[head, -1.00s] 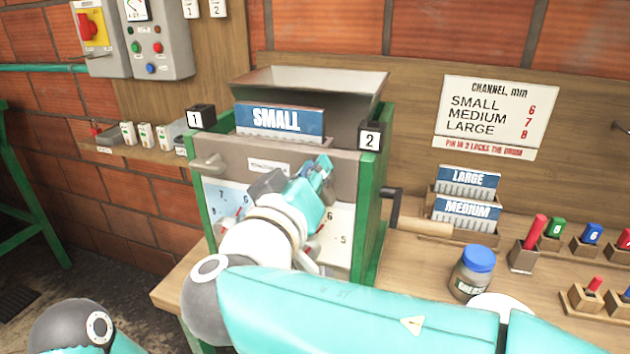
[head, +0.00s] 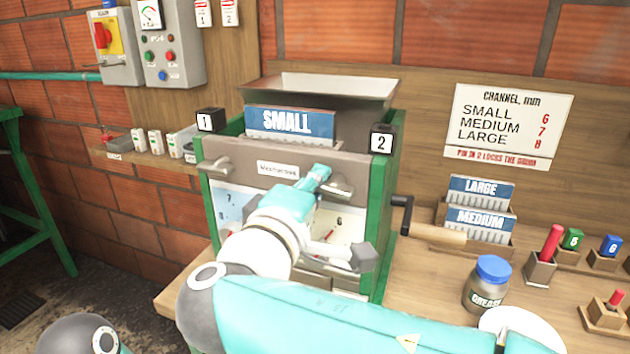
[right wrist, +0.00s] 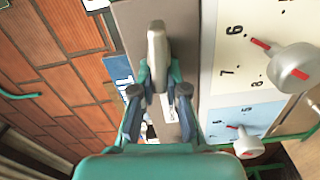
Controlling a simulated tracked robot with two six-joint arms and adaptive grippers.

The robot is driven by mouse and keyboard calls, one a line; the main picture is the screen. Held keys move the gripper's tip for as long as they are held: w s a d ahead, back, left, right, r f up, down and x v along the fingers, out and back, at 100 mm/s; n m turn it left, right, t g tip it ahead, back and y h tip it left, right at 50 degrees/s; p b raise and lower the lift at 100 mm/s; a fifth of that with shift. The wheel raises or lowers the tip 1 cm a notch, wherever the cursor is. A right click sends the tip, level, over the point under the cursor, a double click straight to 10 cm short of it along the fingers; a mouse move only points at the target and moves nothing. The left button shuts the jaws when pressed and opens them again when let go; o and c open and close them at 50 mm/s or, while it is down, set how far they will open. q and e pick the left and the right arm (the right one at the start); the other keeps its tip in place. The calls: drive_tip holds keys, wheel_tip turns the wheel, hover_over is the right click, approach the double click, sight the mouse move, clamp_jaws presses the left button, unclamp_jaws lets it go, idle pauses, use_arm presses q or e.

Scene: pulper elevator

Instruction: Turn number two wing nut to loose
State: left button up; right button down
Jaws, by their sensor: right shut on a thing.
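The number two wing nut (head: 340,188) is a grey winged piece on the upper right of the pulper's front plate, below the black "2" tag (head: 381,139). My right gripper (head: 322,178) is at it. In the right wrist view, the fingers (right wrist: 157,82) are closed on both sides of the wing nut (right wrist: 157,45), which stands lengthwise up the picture. The number one wing nut (head: 214,166) sits at the upper left under the "1" tag (head: 205,122). My left gripper is out of the picture.
Dial knobs (right wrist: 290,68) with red pointers stick out below the plate, beside my wrist. A crank with a wooden handle (head: 437,234) juts out at the right. A grease jar (head: 488,286) and coloured pins (head: 552,242) stand on the bench.

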drive_tip(key=shift+a+f+n, duration=0.15)
drive_tip(key=shift+f+n, duration=0.1)
drive_tip(key=shift+n, duration=0.35)
drive_tip(key=shift+f, duration=0.1)
drive_tip(key=c, duration=1.2)
unclamp_jaws()
drive_tip(key=v, duration=1.2)
